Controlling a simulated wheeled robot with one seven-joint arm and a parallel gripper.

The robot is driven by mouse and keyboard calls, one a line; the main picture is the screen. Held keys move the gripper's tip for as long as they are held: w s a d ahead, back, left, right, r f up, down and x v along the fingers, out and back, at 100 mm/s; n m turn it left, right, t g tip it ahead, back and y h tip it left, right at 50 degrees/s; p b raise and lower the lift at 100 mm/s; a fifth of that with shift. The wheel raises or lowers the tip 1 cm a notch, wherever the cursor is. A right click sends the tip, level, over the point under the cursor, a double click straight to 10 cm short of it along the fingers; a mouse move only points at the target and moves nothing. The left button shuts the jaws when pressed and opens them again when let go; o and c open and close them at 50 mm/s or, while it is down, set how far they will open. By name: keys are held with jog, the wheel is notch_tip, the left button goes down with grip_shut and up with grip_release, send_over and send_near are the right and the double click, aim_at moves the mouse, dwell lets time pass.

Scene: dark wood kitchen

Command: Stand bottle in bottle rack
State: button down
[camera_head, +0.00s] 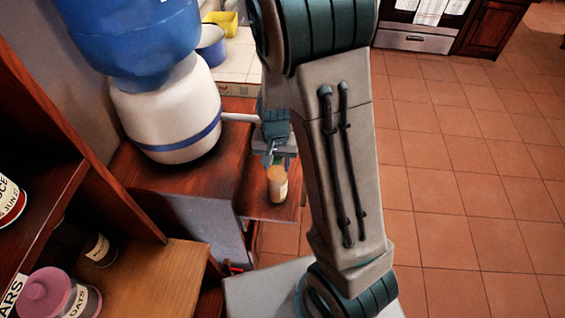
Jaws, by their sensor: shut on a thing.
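A small amber bottle (278,186) with a pale label is in the middle of the picture, upright as far as I can tell. My gripper (276,160) is just above it, at its top, and is shut on it. My arm hides part of the gripper, and the fingertips are small in view. The bottle shows in front of a low brown wooden surface (254,200); I cannot tell whether it touches that surface. I cannot make out a bottle rack with certainty.
A white water dispenser (175,125) with a blue jug (135,40) stands left of the gripper on a wooden cabinet. Open shelves (150,285) with jars, including a pink-lidded one (65,295), fill the lower left. Tiled floor (460,180) is free at right.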

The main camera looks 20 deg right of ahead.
jog(key=shift+f, duration=0.7)
jog(key=shift+f, duration=0.15)
jog(key=c, duration=0.8)
grip_release()
